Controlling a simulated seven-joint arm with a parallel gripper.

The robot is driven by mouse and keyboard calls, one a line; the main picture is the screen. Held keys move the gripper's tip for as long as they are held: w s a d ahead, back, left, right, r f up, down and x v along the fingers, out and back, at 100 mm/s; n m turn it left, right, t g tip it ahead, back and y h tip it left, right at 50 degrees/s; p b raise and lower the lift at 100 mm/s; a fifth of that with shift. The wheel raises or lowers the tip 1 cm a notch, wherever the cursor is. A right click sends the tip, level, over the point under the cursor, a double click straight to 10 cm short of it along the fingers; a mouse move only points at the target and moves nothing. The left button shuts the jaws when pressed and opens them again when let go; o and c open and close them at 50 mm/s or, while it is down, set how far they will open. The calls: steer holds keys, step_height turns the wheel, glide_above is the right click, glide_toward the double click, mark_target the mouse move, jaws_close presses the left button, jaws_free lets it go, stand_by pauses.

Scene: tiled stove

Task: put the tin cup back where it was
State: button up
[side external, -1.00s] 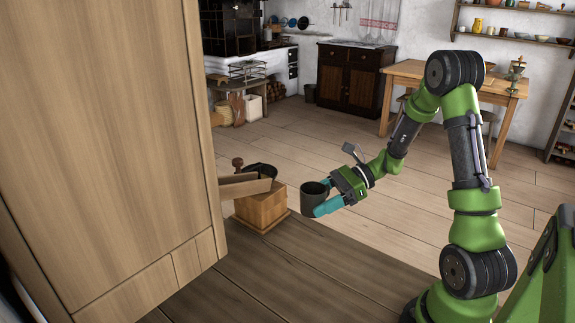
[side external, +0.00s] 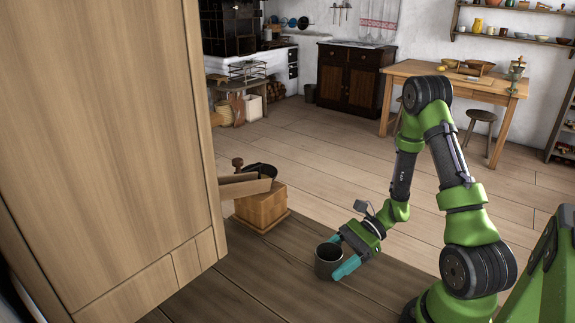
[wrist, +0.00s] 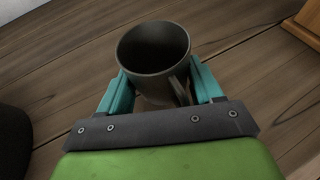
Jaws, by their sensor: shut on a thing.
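The dark grey tin cup (side external: 327,262) is upright and low at the wooden surface (side external: 290,285) in the side view. I cannot tell whether its base touches the surface. My gripper (side external: 342,257) is shut on the cup, with one teal finger on each side. In the wrist view the cup (wrist: 153,58) stands between the two fingers (wrist: 160,92). Its open mouth shows empty, and its handle points back toward the gripper body.
A wooden coffee grinder (side external: 261,207) stands behind and left of the cup. A tall wooden cabinet (side external: 105,130) fills the left side. A table (side external: 440,80) and stools are far back. The surface around the cup is clear.

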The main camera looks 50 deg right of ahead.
steer(key=shift+f, duration=0.2)
steer(key=o, duration=1.1)
steer(key=shift+f, duration=0.1)
steer(key=v, duration=1)
steer(key=shift+s+d+r, duration=0.1)
steer(key=shift+d+r, duration=0.1)
steer(key=shift+d, duration=0.1)
steer(key=shift+s+d+r, duration=0.2)
steer(key=shift+d+r, duration=0.15)
steer(key=shift+d, duration=0.05)
steer(key=a+r+n+t+h, duration=0.2)
steer(key=a+r+n+h, duration=0.8)
steer(key=a+r+n, duration=0.7)
step_height(320, 180, up, 3)
steer(key=shift+w+f+n, duration=0.25)
steer(key=shift+w+n, duration=0.2)
steer(key=shift+n, duration=0.25)
